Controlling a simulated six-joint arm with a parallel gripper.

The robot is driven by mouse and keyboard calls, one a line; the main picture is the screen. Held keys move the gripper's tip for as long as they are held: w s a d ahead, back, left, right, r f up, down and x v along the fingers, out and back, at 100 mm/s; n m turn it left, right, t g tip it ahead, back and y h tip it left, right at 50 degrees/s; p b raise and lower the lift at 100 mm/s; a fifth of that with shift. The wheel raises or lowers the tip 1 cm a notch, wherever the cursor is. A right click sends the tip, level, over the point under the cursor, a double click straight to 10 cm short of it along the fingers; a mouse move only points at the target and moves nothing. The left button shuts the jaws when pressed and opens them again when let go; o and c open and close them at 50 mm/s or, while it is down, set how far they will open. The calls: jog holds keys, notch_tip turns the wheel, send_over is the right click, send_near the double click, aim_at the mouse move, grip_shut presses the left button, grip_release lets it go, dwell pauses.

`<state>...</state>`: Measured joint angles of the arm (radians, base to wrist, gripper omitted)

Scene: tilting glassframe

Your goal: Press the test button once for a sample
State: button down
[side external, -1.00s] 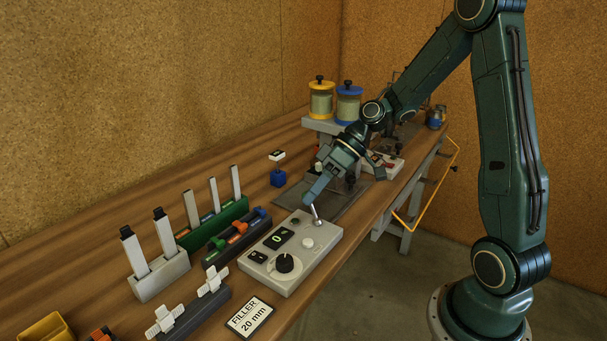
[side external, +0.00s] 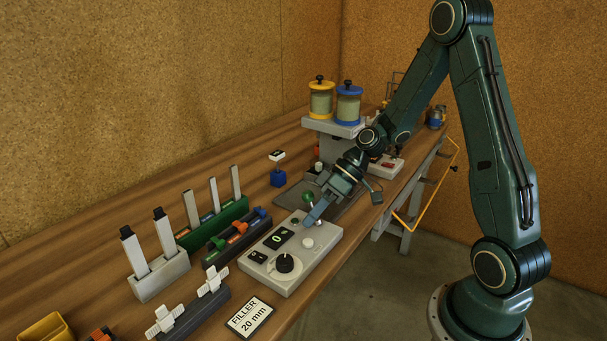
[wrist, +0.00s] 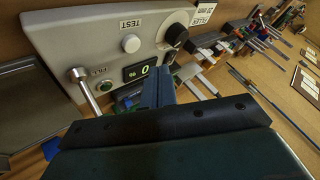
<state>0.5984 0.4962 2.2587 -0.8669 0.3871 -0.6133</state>
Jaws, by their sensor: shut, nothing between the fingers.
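The grey control box (side external: 312,258) sits on the bench. Its round white button (side external: 307,243) is labelled TEST in the wrist view (wrist: 130,44). A display (wrist: 140,71) reads 0 with a percent sign. A small green-ringed button or lamp (wrist: 104,86) is beside it, near a metal lever (wrist: 85,90). The lever's green ball (side external: 308,198) shows in the side view. My gripper (side external: 308,222) is shut and empty over the far end of the box, beyond the white button. In the wrist view its fingers (wrist: 157,92) appear beside the display, apart from the TEST button.
A black knob (side external: 285,263) is at the box's near end. Racks with orange and blue clips (side external: 236,237) and upright strips (side external: 213,194) stand left of it. A FILLER 20 mm card (side external: 250,317) lies in front. Yellow and blue jars (side external: 348,105) stand behind.

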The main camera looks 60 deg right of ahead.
jog(key=shift+f, duration=1.4)
jog(key=shift+f, duration=0.8)
dwell(2.0)
jog(key=shift+r, duration=0.8)
dwell(0.4)
jog(key=shift+r, duration=2.5)
